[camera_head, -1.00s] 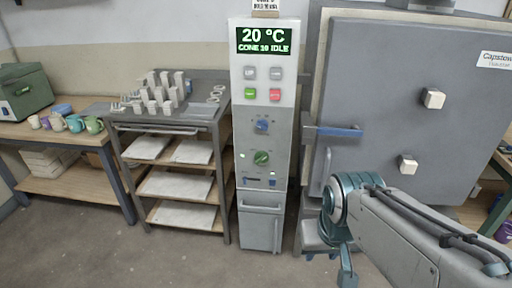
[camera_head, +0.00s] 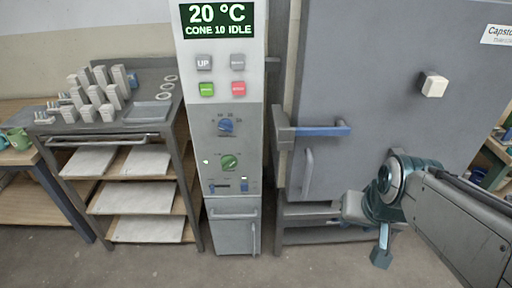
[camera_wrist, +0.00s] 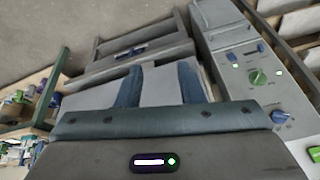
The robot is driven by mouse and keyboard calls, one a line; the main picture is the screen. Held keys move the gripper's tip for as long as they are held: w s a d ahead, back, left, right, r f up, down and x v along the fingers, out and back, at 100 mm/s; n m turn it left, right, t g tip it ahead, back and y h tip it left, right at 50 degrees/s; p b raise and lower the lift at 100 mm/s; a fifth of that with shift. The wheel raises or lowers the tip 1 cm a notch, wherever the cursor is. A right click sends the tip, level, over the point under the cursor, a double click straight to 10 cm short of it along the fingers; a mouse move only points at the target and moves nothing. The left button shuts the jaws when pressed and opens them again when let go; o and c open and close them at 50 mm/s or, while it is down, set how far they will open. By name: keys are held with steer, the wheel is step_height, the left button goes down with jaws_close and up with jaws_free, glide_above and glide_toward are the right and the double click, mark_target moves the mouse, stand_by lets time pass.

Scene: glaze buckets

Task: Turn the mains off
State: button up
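The grey control panel (camera_head: 221,150) of the kiln cabinet stands upright at centre-left in the head view. It carries a blue knob (camera_head: 226,127), a green knob (camera_head: 230,162), and a low row with a small blue slider (camera_head: 213,188) and a small blue switch (camera_head: 244,186). I cannot read which control is the mains. The display (camera_head: 219,20) is lit, showing 20 °C and CONE 10 IDLE. My gripper (camera_head: 381,258) is low before the kiln door, right of the panel and apart from it. Its fingers (camera_wrist: 160,85) are spread and empty; the panel also shows in the wrist view (camera_wrist: 235,30).
The kiln door (camera_head: 370,80) with a blue-handled latch (camera_head: 322,131) stands right of the panel. A rack (camera_head: 115,142) with shelves and grey pieces is on the left. A wooden table (camera_head: 45,209) is further left. The floor before the panel is clear.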

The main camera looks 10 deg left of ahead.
steer(key=w+a+f+t+y+b, duration=0.2)
steer(key=w+a+f+t+b, duration=0.1)
steer(key=w+a+f+b, duration=0.65)
steer(key=m+t+y+b, duration=0.2)
steer(key=m+t+b, duration=0.6)
steer(key=b, duration=0.9)
glide_toward(230, 166)
steer(key=w+a, duration=0.1)
steer(key=w, duration=0.1)
steer(key=w+f+n+t+b, duration=0.1)
steer(key=w, duration=0.2)
steer(key=w+a+f+n+t+b, duration=0.1)
steer(key=w, duration=0.1)
steer(key=shift+w+a, duration=0.3)
steer(key=shift+w, duration=0.1)
jaws_close()
